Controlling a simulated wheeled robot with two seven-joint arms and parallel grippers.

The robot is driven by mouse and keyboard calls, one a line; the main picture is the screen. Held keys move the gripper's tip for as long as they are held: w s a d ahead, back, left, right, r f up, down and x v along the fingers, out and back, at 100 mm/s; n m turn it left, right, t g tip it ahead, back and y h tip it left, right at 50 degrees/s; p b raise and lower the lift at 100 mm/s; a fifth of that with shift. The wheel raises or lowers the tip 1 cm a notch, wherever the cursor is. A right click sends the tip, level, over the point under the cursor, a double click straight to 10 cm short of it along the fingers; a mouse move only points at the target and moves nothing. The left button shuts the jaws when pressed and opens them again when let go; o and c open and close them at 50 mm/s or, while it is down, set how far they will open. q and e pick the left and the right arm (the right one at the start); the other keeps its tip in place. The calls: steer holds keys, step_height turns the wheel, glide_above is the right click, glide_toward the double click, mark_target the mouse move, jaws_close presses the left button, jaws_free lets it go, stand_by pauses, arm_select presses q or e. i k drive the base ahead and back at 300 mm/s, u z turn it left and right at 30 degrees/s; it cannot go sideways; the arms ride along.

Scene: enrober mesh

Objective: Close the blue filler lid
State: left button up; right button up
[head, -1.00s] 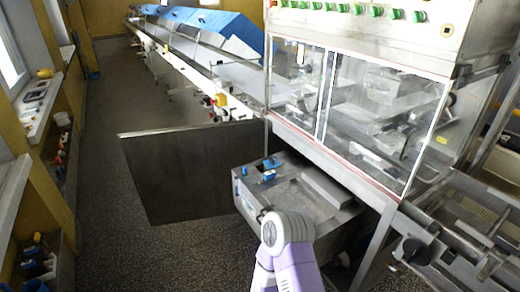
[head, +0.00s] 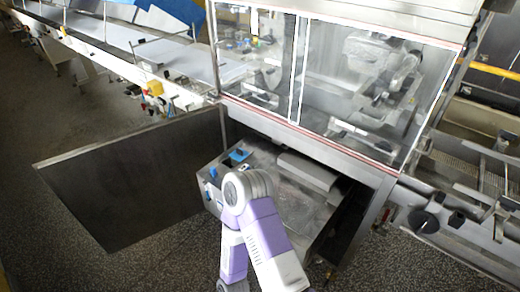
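A small blue part (head: 239,155), which looks like the filler lid, is on top of a grey metal machine box (head: 290,190) under the glass cabinet. It is too small to tell how far open it is. A second small blue piece (head: 213,172) shows at the box's left edge. One purple and white arm of mine rises from the bottom, with its joint in front of the box's near left part. It hides some of the box. Neither of my grippers can be seen.
A dark open panel (head: 140,185) stands out to the left of the box. The glass cabinet (head: 340,75) overhangs the box. A conveyor (head: 130,40) runs to the back left. Metal rails and a black knob (head: 423,221) are at the right. Floor (head: 160,265) is clear at lower left.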

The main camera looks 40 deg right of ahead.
mark_target(239, 154)
steer(key=z, duration=2)
